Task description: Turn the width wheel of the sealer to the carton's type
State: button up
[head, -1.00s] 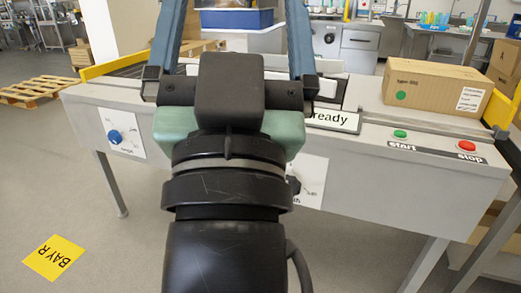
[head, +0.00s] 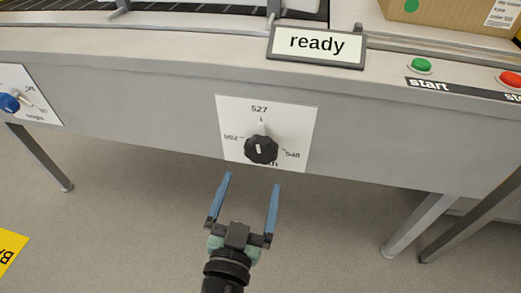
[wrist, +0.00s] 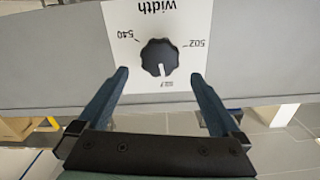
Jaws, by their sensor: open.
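The width wheel (head: 261,149) is a black lobed knob on a white plate marked 502, 527 and 540 on the sealer's front. Its white mark points up, towards 527. In the wrist view the wheel (wrist: 159,57) appears upside down, ahead of and between my fingers. My gripper (head: 252,181) is open and empty, its blue fingertips just below the wheel in the head view and apart from it. The carton (head: 450,12), brown with a green dot, stands on the sealer at the top right.
A blue height knob (head: 9,103) sits on another plate at the left. A display (head: 316,44) reads "ready". Green start (head: 421,65) and red stop (head: 511,79) buttons are on the top right edge. The floor below the sealer is clear between its legs.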

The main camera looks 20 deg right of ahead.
aim_at(260, 156)
jog(key=x, duration=1)
jog(key=c, duration=1.1)
